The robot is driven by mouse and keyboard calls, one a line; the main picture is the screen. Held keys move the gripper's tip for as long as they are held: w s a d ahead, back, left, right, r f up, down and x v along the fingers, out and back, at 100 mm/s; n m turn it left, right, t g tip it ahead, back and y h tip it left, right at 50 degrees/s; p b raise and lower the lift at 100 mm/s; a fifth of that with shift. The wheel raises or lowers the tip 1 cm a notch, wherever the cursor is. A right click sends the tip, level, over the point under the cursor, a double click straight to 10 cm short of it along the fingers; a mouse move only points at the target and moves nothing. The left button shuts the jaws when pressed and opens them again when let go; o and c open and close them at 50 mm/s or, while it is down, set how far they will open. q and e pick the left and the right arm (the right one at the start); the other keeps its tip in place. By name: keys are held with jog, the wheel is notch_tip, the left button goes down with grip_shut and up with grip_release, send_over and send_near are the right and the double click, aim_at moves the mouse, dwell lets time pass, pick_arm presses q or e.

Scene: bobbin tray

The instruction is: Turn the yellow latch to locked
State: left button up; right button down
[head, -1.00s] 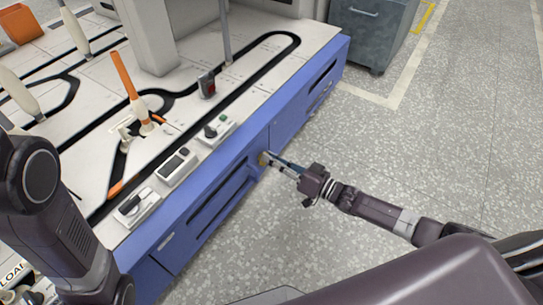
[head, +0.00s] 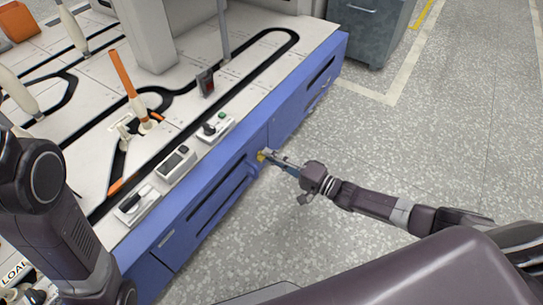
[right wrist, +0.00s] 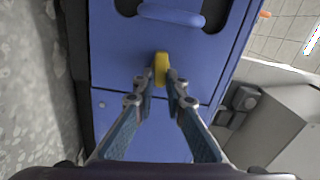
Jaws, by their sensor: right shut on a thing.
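The yellow latch (right wrist: 161,68) sits on the blue front panel (right wrist: 115,60) of the machine in the right wrist view. It also shows as a small yellow spot in the head view (head: 262,155). My right gripper (right wrist: 159,80) is shut on the latch, with one fingertip on each side of it. In the head view the right gripper (head: 272,157) reaches the panel from the right. The latch's long side looks nearly in line with the fingers in the wrist view. My left arm shows at the left of the head view, but its gripper is out of view.
A blue handle (right wrist: 172,14) is just beyond the latch in the wrist view. Control boxes (head: 176,164) line the white tabletop's edge (head: 205,165). A grey cabinet (head: 372,30) stands at the back right. The floor right of the machine is clear.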

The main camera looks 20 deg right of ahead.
jog(key=shift+f+m, duration=0.15)
jog(key=shift+m, duration=0.45)
jog(key=c, duration=2)
grip_release()
jog(key=shift+o, duration=0.2)
jog(key=shift+s+d, duration=0.1)
jog(key=v, duration=1.1)
jog(key=shift+s+d, duration=0.3)
